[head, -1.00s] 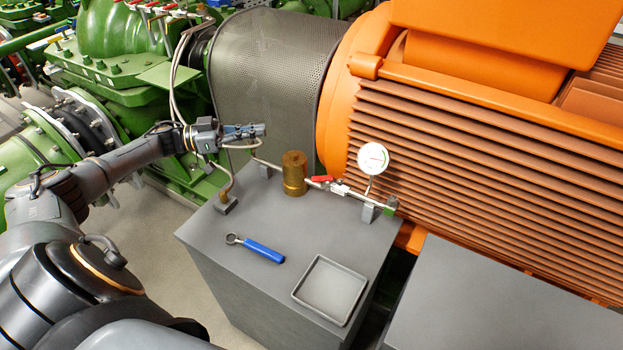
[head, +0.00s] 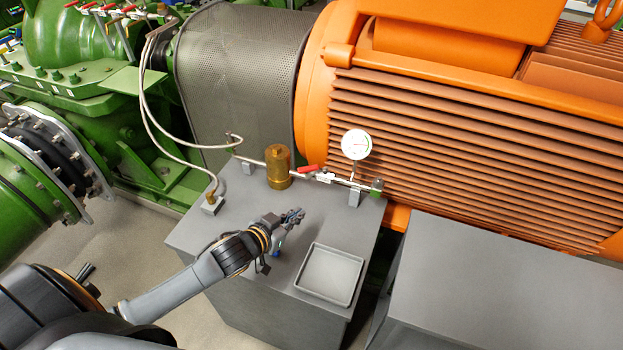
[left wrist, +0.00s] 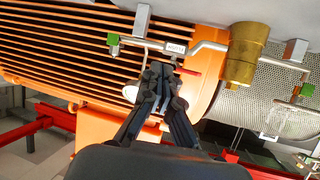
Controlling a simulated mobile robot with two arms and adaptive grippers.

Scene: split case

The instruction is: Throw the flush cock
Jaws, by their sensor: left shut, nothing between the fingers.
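The flush cock is a small valve with a red lever (head: 308,169) on the thin pipe between the brass cylinder (head: 278,168) and the round white gauge (head: 356,144). In the head view the lever points left, roughly along the pipe. In the left wrist view the red lever (left wrist: 187,71) shows just beyond my fingertips, partly hidden by them. My left gripper (head: 297,214) is shut and empty. It is above the grey bench top, on the near side of the cock and apart from it. My right gripper is not in view.
A grey tray (head: 329,273) lies at the bench's near right. The blue-handled wrench (head: 277,253) is mostly hidden under my left gripper. A hose fitting (head: 212,200) stands at the bench's left edge. The orange motor (head: 450,150) and mesh guard (head: 245,85) rise behind the pipe.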

